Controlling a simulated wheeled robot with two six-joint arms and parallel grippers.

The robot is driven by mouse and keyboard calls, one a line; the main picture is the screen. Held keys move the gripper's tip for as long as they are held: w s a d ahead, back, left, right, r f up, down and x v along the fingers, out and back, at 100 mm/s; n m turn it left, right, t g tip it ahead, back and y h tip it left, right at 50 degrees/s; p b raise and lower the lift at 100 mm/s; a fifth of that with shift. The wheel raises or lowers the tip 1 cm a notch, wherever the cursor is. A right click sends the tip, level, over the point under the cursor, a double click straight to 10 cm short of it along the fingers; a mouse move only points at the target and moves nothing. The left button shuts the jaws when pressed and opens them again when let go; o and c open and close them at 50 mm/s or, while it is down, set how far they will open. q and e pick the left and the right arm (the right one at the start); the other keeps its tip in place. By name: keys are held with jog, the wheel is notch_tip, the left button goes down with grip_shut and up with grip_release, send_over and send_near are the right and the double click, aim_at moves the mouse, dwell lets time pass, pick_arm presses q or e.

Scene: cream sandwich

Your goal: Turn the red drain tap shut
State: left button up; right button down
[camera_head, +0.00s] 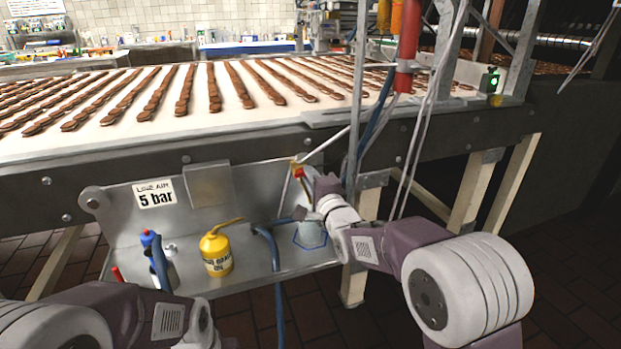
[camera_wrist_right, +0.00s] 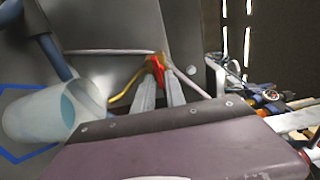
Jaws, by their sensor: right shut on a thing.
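The small red drain tap (camera_head: 299,172) sits on a brassy fitting at the right end of the grey metal panel under the conveyor. It also shows in the right wrist view (camera_wrist_right: 156,68), between the tips of my two grey fingers. My right gripper (camera_wrist_right: 161,82) is shut on the tap; the fingers hide part of it. In the head view my right gripper (camera_head: 304,180) reaches up to it from below. My left arm shows at the bottom left, but its gripper is out of view.
A clear cup (camera_head: 312,227) stands inside a blue hexagon outline on the shelf below the tap. A yellow oil can (camera_head: 217,252), a blue hose (camera_head: 277,270) and a blue-topped tool (camera_head: 158,258) are left of it. The conveyor (camera_head: 240,118) carries rows of brown biscuits above.

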jog(key=shift+f, duration=0.1)
jog(key=c, duration=1.6)
grip_release()
jog(key=shift+o, duration=0.2)
jog(key=shift+s, duration=0.1)
jog(key=p+v, duration=0.2)
jog(key=v, duration=0.7)
